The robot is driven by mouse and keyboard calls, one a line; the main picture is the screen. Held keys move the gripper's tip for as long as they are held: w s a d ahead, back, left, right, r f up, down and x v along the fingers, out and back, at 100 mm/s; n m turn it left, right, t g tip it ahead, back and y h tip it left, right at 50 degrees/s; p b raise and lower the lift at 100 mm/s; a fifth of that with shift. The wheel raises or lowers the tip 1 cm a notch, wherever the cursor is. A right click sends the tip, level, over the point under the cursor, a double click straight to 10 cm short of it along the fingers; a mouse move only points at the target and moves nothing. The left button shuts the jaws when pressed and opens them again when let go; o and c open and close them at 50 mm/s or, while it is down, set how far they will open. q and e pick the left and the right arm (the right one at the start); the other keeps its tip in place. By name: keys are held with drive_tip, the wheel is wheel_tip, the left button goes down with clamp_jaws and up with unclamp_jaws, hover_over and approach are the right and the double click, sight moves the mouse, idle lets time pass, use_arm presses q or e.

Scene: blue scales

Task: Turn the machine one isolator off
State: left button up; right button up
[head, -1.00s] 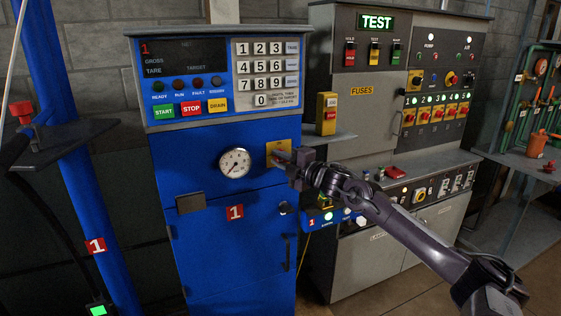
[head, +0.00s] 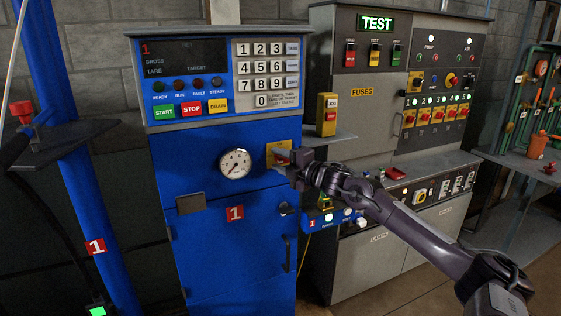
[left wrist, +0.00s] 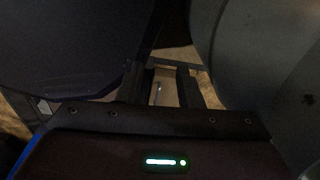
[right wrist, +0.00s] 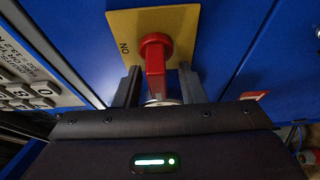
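The machine one isolator is a red rotary handle (right wrist: 155,62) on a yellow plate (right wrist: 184,20) on the blue machine's front. The plate also shows in the head view (head: 272,148), where my gripper hides most of the handle. "ON" is printed at the plate's left side in the right wrist view, and the handle's bar points down towards my gripper there. My right gripper (right wrist: 158,72) is open with one finger on each side of the handle and visible gaps between. In the left wrist view my left gripper (left wrist: 160,82) is open and empty.
A round gauge (head: 235,163) sits just left of the isolator. A shelf (head: 328,141) with a yellow button box (head: 327,114) juts out to the right. A grey TEST cabinet (head: 353,115) with several red-and-yellow switches stands further right. A blue post (head: 88,195) is at the left.

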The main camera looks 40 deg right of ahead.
drive_tip(key=s+b, duration=0.1)
drive_tip(key=s, duration=0.6)
drive_tip(key=shift+s+d, duration=0.35)
drive_tip(key=shift+s, duration=0.05)
idle(0.3)
idle(0.5)
